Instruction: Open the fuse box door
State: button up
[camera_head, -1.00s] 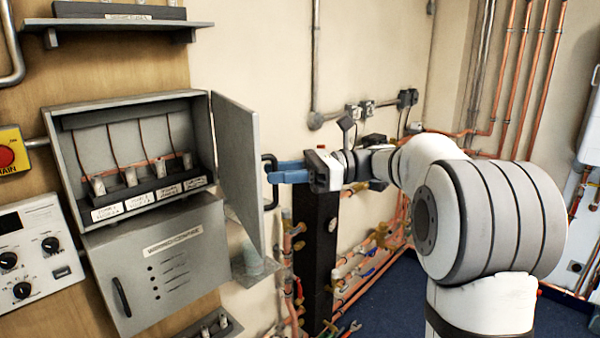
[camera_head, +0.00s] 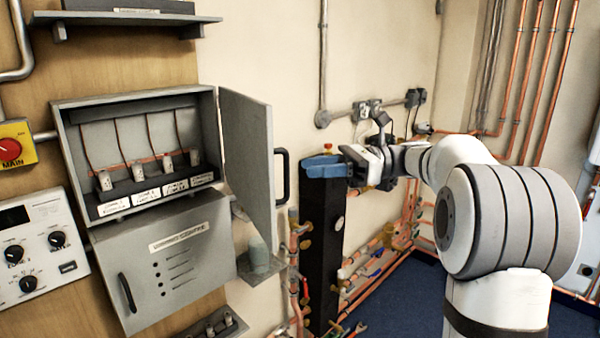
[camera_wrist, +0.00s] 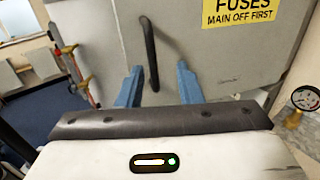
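The fuse box (camera_head: 62,130) on the wall stands open, with its row of fuses and wires showing inside. Its grey door (camera_head: 245,150) is swung out on the right side, with a black handle (camera_head: 284,176) at its outer edge. In the wrist view the door (camera_wrist: 215,55) carries a yellow label reading "FUSES MAIN OFF FIRST", and the handle (camera_wrist: 150,52) is ahead. My gripper (camera_head: 322,166) is to the right of the handle, apart from it. In the wrist view its blue fingers (camera_wrist: 160,88) are spread wide, with nothing held between them.
A lower grey cabinet (camera_head: 165,265) labelled "WIRING CENTRE" sits below the box. A shelf (camera_head: 125,18) is above it. A control panel (camera_head: 40,245) and a red main switch (camera_head: 10,148) are at left. Copper pipes and valves (camera_head: 375,262) run low behind my arm.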

jog(key=shift+w+d, duration=0.1)
jog(key=shift+d, duration=0.9)
jog(key=shift+c, duration=0.3)
